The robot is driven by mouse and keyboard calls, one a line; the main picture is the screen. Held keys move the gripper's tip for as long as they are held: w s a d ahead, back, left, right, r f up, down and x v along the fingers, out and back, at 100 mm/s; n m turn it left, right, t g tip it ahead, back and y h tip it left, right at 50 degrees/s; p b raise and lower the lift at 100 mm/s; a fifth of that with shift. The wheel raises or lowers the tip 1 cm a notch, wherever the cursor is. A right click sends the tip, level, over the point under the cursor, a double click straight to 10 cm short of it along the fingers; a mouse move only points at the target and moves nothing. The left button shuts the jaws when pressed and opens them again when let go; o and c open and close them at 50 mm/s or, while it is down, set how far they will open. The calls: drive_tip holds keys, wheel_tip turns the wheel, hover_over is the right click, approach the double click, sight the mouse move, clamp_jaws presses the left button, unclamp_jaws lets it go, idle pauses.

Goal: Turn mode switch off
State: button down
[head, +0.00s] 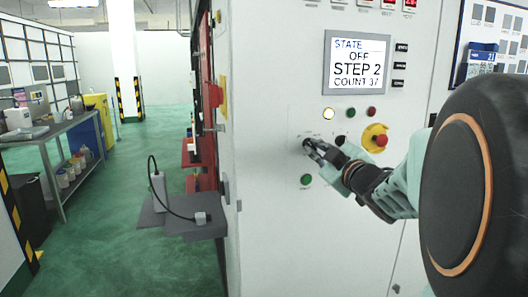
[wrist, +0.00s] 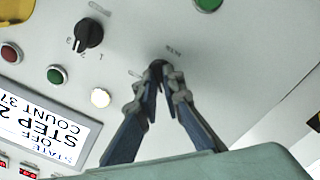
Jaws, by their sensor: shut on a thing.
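The mode switch (head: 306,143) is a small dark knob on the front of the light grey machine panel. My gripper (head: 313,149) reaches in from the right and is shut on it. In the wrist view the two fingertips (wrist: 158,76) meet around the dark mode switch (wrist: 157,64), which is mostly hidden between them. Its exact turned angle cannot be told. The display (head: 357,64) above reads STATE OFF, STEP 2, COUNT 37.
Close by are a black selector (wrist: 89,33) marked 1 to 3, a lit white lamp (head: 328,114), a green button (head: 306,180) and a yellow-ringed red emergency stop (head: 377,138). A grey shelf (head: 178,219) juts out left of the panel. Green floor beyond is open.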

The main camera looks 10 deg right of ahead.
idle(0.3)
drive_tip(key=c, duration=2.1)
unclamp_jaws()
drive_tip(key=shift+r, duration=0.1)
